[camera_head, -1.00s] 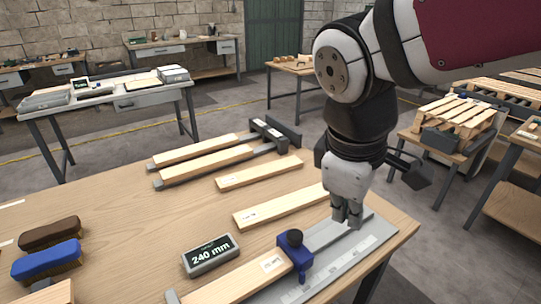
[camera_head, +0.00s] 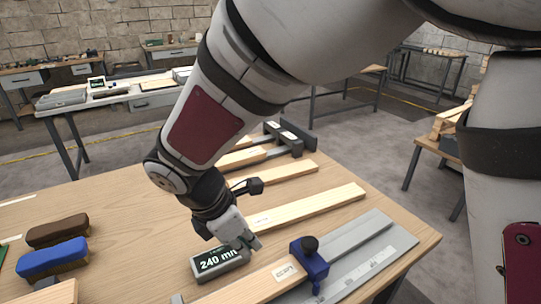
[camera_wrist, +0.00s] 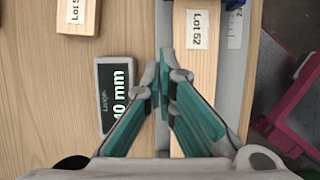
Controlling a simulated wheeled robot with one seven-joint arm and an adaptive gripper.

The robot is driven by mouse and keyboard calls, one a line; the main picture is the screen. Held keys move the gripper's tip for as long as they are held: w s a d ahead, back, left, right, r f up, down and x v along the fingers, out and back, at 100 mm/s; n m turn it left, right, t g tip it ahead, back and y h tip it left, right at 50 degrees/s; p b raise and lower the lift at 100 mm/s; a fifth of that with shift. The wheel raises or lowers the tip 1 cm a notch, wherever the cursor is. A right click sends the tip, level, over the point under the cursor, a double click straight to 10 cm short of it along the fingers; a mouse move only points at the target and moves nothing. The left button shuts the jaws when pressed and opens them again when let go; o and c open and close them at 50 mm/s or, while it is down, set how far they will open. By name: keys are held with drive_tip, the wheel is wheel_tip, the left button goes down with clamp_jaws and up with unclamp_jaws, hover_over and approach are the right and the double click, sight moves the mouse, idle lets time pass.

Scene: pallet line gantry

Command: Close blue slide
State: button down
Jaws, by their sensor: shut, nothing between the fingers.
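The blue slide (camera_head: 312,264), with a black knob on top, sits on the grey measuring gauge (camera_head: 372,262) at the right end of a labelled wooden board (camera_head: 250,287). A small blue part of the slide (camera_wrist: 234,5) shows at the top edge of the wrist view. My gripper (camera_head: 252,244) is shut and empty, left of the slide, close to the grey display reading 240 mm (camera_head: 205,276). In the wrist view my fingertips (camera_wrist: 163,76) meet between the display (camera_wrist: 103,70) and the board marked Lot 52 (camera_wrist: 202,75). I cannot tell their height.
Loose wooden boards (camera_head: 310,208) lie behind the gauge. A blue brush (camera_head: 52,258) and a brown brush (camera_head: 57,231) lie at the left. The table's right edge is close to the gauge. Bare tabletop (camera_head: 125,220) lies between brushes and boards.

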drive_tip(key=x, duration=0.5)
drive_tip(key=shift+d+f, duration=0.1)
drive_tip(key=shift+f, duration=0.2)
drive_tip(key=w+d, duration=0.2)
drive_tip(key=shift+d+f, duration=0.1)
drive_tip(key=shift+d, duration=0.25)
drive_tip(key=shift+w+d, duration=0.25)
drive_tip(key=shift+d, duration=0.15)
drive_tip(key=w+d, duration=0.4)
drive_tip(key=d, duration=0.2)
drive_tip(key=w+d+p, duration=0.1)
drive_tip(key=w+d, duration=0.3)
drive_tip(key=d, duration=0.2)
drive_tip(key=w+d, duration=0.4)
drive_tip(key=d, duration=0.3)
drive_tip(key=shift+w+p, duration=0.35)
